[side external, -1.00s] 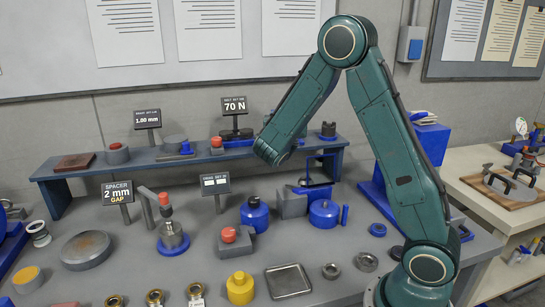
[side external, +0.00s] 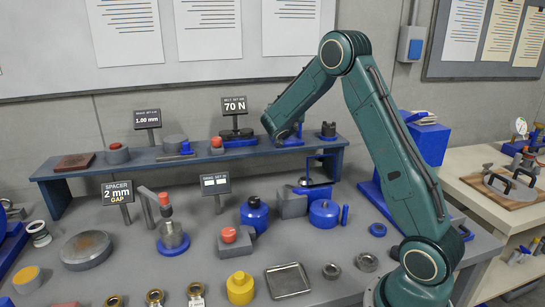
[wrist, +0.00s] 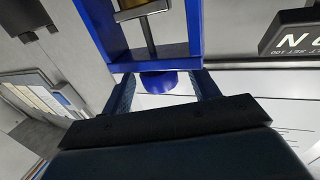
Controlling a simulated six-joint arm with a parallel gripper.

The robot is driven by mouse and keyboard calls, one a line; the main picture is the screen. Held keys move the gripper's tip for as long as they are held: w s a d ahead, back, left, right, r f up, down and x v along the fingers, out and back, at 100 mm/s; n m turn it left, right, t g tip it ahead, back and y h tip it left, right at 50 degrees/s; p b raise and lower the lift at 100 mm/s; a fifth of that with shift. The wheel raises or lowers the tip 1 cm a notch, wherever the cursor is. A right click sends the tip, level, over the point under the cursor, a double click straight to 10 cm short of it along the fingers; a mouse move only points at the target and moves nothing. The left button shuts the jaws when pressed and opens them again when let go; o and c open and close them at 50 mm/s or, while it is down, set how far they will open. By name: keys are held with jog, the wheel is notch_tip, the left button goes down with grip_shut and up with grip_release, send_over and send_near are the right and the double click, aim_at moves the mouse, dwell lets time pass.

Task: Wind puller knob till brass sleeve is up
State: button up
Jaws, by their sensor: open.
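The puller's blue frame (wrist: 195,45) fills the top middle of the wrist view. Its brass sleeve (wrist: 133,10) shows inside the frame at the top edge, cut off by the picture. A dark rod runs from the sleeve towards the frame's end bar. The blue knob (wrist: 160,82) lies beyond that bar, on the side nearer to me. My gripper (wrist: 163,76) is open, with one finger on each side of the knob. I cannot tell whether either finger touches it. In the side view the end of my arm is at the shelf and largely hides this spot.
The 70 N sign (side external: 235,105) stands left of my arm's end on the blue shelf (side external: 110,170). A black-topped piece (side external: 328,131) stands right of it. Below are a blue jar (side external: 254,213), a blue pot (side external: 324,213) and a metal tray (side external: 288,280).

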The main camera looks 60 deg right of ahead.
jog(key=shift+x, duration=0.85)
jog(key=shift+c, duration=0.4)
jog(key=c, duration=0.9)
jog(key=shift+n+t+y, duration=1.5)
jog(key=shift+n+t, duration=0.2)
jog(key=shift+t, duration=0.5)
jog(key=shift+n+t+y, duration=1.9)
jog(key=shift+n+y, duration=0.1)
jog(key=shift+y, duration=0.5)
jog(key=shift+n+t+y, duration=0.5)
jog(key=shift+n+y, duration=0.3)
jog(key=shift+y, duration=0.4)
jog(key=shift+n+t+y, duration=0.5)
jog(key=shift+n+y, duration=0.9)
jog(key=shift+y, duration=0.7)
jog(key=shift+n+y, duration=1.2)
jog(key=shift+y, duration=0.7)
